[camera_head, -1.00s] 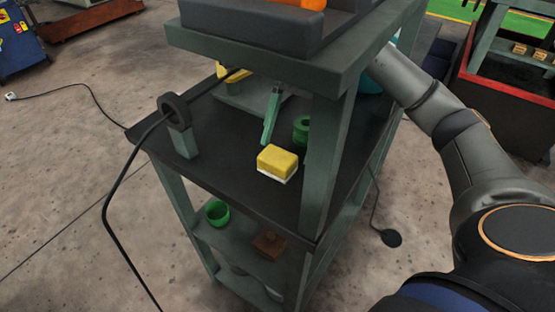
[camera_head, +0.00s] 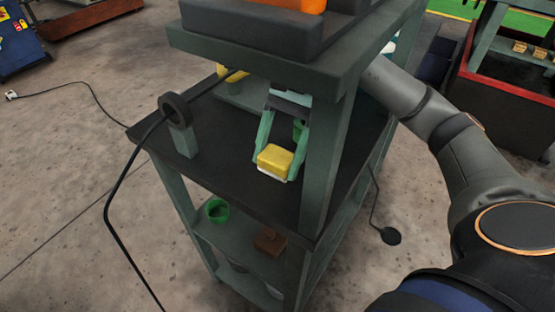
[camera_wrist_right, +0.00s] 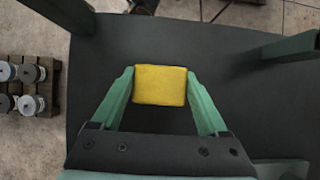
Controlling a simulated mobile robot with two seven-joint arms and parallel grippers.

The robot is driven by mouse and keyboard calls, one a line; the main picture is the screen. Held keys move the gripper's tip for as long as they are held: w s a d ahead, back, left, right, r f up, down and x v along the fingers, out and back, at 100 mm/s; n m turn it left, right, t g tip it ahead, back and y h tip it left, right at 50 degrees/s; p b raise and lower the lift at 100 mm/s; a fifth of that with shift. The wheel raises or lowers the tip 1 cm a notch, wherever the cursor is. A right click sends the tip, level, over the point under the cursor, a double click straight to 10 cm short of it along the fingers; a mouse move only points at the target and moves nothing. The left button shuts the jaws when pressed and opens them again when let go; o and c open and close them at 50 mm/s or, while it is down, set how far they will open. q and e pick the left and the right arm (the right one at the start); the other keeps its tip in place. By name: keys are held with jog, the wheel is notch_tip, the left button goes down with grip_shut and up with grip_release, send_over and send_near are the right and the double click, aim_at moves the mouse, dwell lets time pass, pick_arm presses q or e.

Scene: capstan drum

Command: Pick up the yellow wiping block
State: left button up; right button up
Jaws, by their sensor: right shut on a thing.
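The yellow wiping block (camera_head: 275,158), with a pale underside, is on or just above the dark middle shelf (camera_head: 230,165); I cannot tell if it touches. My right gripper (camera_head: 275,154) reaches in under the top shelf, with one green finger on each side of the block. In the right wrist view the block (camera_wrist_right: 160,85) sits between the two fingertips of the gripper (camera_wrist_right: 161,84), which is shut on it. My left gripper is not in view.
A shelf post (camera_head: 325,165) stands close to the right of the block. A post with a black ring (camera_head: 176,110) and cable stands at left. A green cup (camera_head: 217,210) and brown block (camera_head: 270,241) are on the lower shelf.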

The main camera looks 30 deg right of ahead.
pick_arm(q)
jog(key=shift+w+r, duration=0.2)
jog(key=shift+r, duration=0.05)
pick_arm(e)
jog(key=c, duration=0.4)
jog(key=shift+r, duration=0.2)
jog(key=shift+c, duration=0.2)
